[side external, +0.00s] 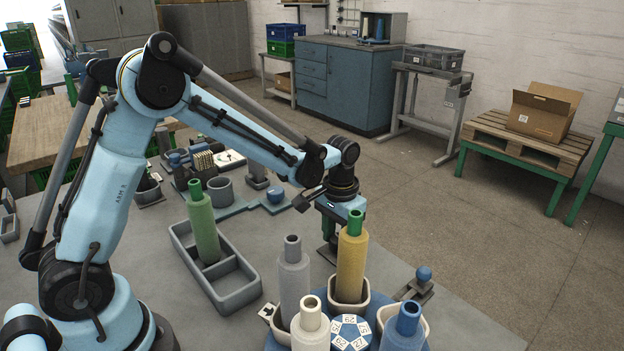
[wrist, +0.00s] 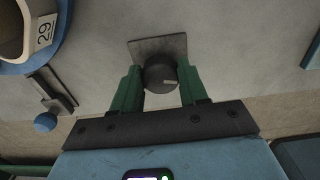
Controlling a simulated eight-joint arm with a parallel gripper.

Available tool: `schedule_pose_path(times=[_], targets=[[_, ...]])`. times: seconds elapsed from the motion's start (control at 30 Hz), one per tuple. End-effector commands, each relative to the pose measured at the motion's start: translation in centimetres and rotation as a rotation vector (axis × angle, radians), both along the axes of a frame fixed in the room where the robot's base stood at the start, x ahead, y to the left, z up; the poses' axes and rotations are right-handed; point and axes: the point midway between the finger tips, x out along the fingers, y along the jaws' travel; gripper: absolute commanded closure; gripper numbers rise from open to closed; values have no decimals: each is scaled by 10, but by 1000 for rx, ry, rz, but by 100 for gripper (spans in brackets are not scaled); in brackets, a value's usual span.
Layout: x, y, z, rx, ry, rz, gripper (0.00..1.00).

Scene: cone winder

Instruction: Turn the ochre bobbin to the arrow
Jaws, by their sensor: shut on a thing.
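The ochre bobbin (side external: 352,262) with a green top stands upright in a pale cup on the blue turntable (side external: 372,347). A grey, a cream and a blue bobbin stand around the same numbered hub (side external: 350,331). A small white tag with a dark mark (side external: 268,311) sits at the turntable's left; I cannot tell if it is the arrow. My gripper (wrist: 158,74) is shut on a dark round knob (wrist: 160,78) with a pale line, on a square grey plate (wrist: 150,48). In the side view the knob is hidden behind the ochre bobbin, near my gripper (side external: 328,256).
A grey divided tray (side external: 222,300) holds a green bobbin (side external: 203,225) to the left. A blue ball-topped lever (side external: 423,275) stands at the right of the turntable and shows in the wrist view (wrist: 45,122). Small fixtures stand behind the tray.

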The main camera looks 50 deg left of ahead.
Motion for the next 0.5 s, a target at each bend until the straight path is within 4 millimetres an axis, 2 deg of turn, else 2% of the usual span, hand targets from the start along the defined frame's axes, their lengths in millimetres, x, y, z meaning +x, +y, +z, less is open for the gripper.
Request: schedule_pose_path(times=[0.5], targets=[[0, -2, 0, -1, 2, 370, 87]])
